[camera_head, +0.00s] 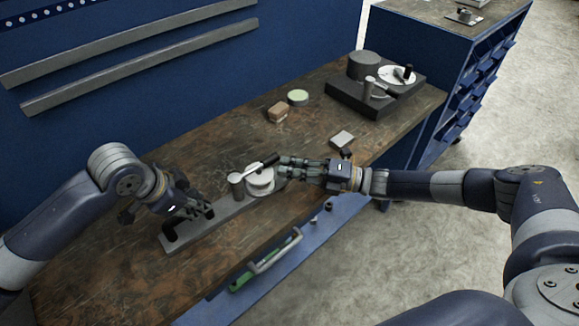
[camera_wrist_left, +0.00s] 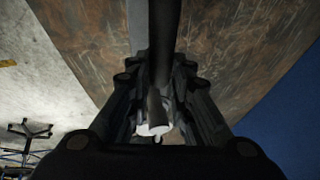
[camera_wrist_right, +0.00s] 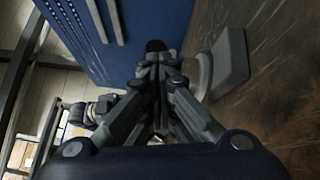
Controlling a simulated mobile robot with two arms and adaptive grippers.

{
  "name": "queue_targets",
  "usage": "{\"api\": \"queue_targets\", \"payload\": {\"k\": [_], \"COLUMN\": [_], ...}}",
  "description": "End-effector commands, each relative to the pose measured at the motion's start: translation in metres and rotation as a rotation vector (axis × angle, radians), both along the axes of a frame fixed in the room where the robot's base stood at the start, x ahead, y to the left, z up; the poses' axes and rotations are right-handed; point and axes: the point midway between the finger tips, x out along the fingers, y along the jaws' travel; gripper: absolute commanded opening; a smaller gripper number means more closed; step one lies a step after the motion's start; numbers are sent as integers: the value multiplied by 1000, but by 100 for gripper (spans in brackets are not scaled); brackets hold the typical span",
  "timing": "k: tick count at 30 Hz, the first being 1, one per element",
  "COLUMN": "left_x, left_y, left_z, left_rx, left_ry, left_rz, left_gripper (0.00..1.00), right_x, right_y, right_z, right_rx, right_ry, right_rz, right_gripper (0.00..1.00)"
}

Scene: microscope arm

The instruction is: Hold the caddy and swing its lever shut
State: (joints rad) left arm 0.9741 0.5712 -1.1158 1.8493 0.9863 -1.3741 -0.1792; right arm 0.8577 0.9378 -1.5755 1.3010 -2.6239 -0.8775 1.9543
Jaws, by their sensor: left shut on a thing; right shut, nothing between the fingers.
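The caddy is a long grey plate (camera_head: 226,213) on the bench, with a white disc (camera_head: 261,184), a grey post (camera_head: 236,184) and a lever (camera_head: 252,168) ending in a black grip. My left gripper (camera_head: 194,212) is shut on the black handle (camera_head: 171,231) at the plate's left end; a dark bar runs between its fingers in the left wrist view (camera_wrist_left: 160,100). My right gripper (camera_head: 283,167) is shut and empty beside the lever's black grip, above the disc's right side. In the right wrist view, a black end (camera_wrist_right: 155,46) shows just beyond the closed fingertips; contact is unclear.
A dark block with a larger disc device (camera_head: 375,95) stands at the back right of the bench (camera_head: 110,270). A brown block (camera_head: 277,113), a round green-topped tin (camera_head: 298,97) and a small grey box (camera_head: 342,139) lie behind. A green-handled tool (camera_head: 240,283) is below the front edge.

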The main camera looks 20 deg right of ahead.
Motion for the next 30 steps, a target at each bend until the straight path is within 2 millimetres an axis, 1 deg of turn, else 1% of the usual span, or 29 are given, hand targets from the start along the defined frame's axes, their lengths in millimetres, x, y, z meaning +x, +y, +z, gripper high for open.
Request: {"api": "queue_targets", "payload": {"k": [1,5,8,11,18,21,25,30], "left_x": [-2,-2,-2,-1,0,0,1,1], "left_y": [-6,-6,-6,-4,-3,-3,-2,-2], "left_z": [2,3,3,2,3,3,3,3], "left_rx": [-10,-11,-11,-10,-8,-7,-6,-5], "left_ry": [-3,-3,-3,-3,-5,-5,-5,-5], "left_rz": [-14,-15,-14,-10,-5,-4,-3,-2], "left_gripper": [0,0,0,0,0,0,0,0], "right_x": [-2,-7,-19,-37,-32,-30,-29,-29], "right_y": [5,3,-2,-11,-69,-87,-102,-111], "right_z": [1,-1,-4,-9,-11,-12,-13,-13], "right_rx": [5,4,3,2,-3,-3,-2,-1], "right_ry": [-1,0,4,6,0,-1,0,0], "right_rz": [9,9,7,3,-2,-1,0,0], "right_gripper": [0,0,0,0,0,0,0,0]}}
